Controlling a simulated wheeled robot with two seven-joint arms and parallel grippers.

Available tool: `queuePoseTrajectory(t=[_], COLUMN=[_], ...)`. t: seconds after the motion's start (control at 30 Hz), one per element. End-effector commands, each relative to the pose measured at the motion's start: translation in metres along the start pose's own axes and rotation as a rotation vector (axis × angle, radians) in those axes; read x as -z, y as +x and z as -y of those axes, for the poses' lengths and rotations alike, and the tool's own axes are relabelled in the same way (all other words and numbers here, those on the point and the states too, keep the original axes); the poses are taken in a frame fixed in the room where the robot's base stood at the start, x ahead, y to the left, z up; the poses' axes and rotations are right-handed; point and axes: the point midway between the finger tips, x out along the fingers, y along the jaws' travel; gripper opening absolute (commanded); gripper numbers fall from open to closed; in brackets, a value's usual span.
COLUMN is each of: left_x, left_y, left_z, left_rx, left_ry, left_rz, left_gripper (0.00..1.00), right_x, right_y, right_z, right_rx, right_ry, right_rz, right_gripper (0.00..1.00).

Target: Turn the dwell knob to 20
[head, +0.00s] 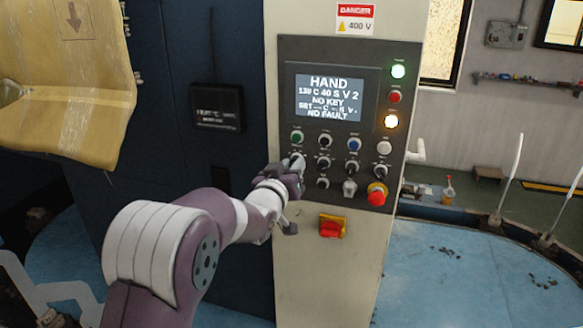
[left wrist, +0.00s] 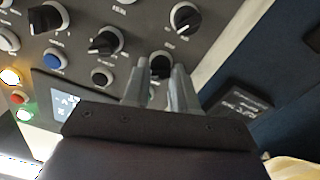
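The grey control panel (head: 335,95) carries several black knobs, and its screen (head: 329,97) reads HAND, 130 C 40 S V 2, NO KEY, NO FAULT. I cannot read the labels, so which knob is the dwell knob is unclear. My left gripper (head: 296,168) is at the panel's left knob column and hides part of it. In the left wrist view its two fingers (left wrist: 168,72) stand apart, with a dark round control between their tips and a black knob (left wrist: 185,18) just beyond them. Contact cannot be told. My right gripper is not in view.
A red emergency stop (head: 377,194) is at the panel's lower right, and a red-and-yellow switch (head: 332,227) sits below the panel. A blue button (head: 354,145) and lit lamps (head: 398,71) are nearby.

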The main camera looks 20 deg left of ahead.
Motion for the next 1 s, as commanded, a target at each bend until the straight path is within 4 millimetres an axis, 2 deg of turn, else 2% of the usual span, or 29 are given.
queuePoseTrajectory(t=[0.27,0.43,1.0], left_x=[-0.002,-0.005,-0.006], left_y=[0.0,0.0,0.0], left_z=[0.0,0.001,0.002], left_rx=[-0.001,-0.002,-0.006], left_ry=[-0.035,-0.122,-0.641], left_rz=[-0.001,-0.004,-0.025], left_gripper=[0.0,0.0,0.0], right_x=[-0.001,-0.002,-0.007], right_y=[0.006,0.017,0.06], right_z=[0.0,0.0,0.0], right_rx=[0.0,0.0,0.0], right_ry=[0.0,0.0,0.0], right_rz=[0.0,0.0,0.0], right_gripper=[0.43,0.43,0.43])
